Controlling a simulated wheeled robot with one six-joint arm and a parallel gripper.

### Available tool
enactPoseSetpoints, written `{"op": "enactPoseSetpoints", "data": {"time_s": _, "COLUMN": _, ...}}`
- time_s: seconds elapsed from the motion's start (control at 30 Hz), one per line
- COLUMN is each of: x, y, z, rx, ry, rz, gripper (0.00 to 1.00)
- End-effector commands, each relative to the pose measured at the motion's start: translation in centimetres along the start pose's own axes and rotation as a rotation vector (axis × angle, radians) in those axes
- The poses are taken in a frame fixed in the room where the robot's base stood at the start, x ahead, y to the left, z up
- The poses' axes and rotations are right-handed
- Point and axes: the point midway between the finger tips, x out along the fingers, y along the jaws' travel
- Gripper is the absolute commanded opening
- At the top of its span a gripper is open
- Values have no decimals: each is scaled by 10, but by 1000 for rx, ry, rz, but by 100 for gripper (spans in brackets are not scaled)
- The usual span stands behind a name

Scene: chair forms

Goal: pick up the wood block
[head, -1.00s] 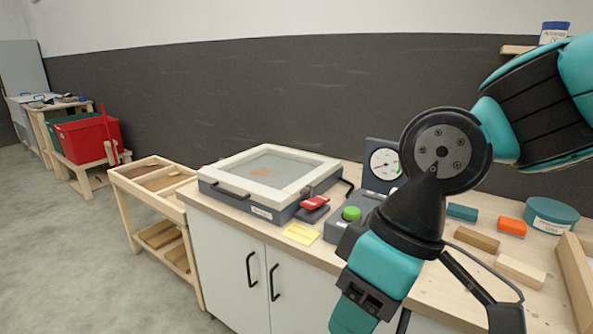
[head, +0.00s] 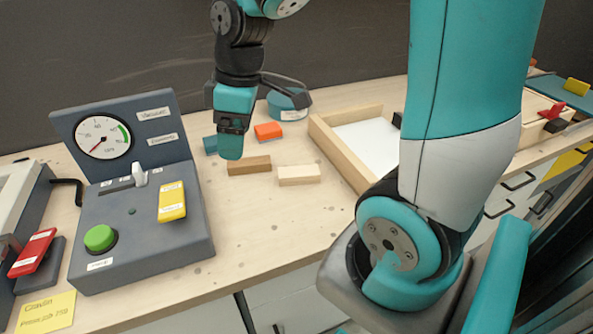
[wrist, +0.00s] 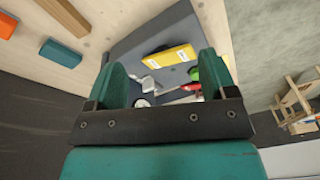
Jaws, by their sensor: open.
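A brown wood block (head: 249,165) lies flat on the bench in the head view, left of a paler wooden block (head: 298,174). A brown wooden block (wrist: 65,15) also shows at the top left of the wrist view, cut by the edge. My gripper (head: 231,146) is above the bench, overlapping the brown block's left end in the head view; the height gap is hard to tell. In the wrist view my gripper (wrist: 162,76) has its teal fingers wide apart with nothing held between them. The control box shows beyond them.
A grey control box (head: 140,235) with a gauge stands left of the blocks. A teal block (head: 210,145), an orange block (head: 268,131) and a round teal tin (head: 287,105) sit behind. A wooden tray (head: 342,160) is at the right. The bench front is clear.

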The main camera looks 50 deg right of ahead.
Motion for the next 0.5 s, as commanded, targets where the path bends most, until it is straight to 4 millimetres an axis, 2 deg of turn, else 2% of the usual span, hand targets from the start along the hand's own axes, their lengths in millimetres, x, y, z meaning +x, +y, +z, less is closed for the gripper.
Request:
{"op": "enactPoseSetpoints", "data": {"time_s": 0.03, "x": 3, "y": 37, "z": 15, "rx": 1, "ry": -31, "rz": 20, "gripper": 78}}
{"op": "enactPoseSetpoints", "data": {"time_s": 0.1, "x": 8, "y": 78, "z": 38, "rx": -30, "ry": -69, "rz": 44, "gripper": 78}}
{"op": "enactPoseSetpoints", "data": {"time_s": 0.2, "x": 14, "y": 122, "z": 70, "rx": -69, "ry": -121, "rz": 59, "gripper": 78}}
{"op": "enactPoseSetpoints", "data": {"time_s": 0.33, "x": 19, "y": 151, "z": 100, "rx": -108, "ry": -164, "rz": 61, "gripper": 78}}
{"op": "enactPoseSetpoints", "data": {"time_s": 0.5, "x": 36, "y": 161, "z": 112, "rx": -129, "ry": -181, "rz": 56, "gripper": 78}}
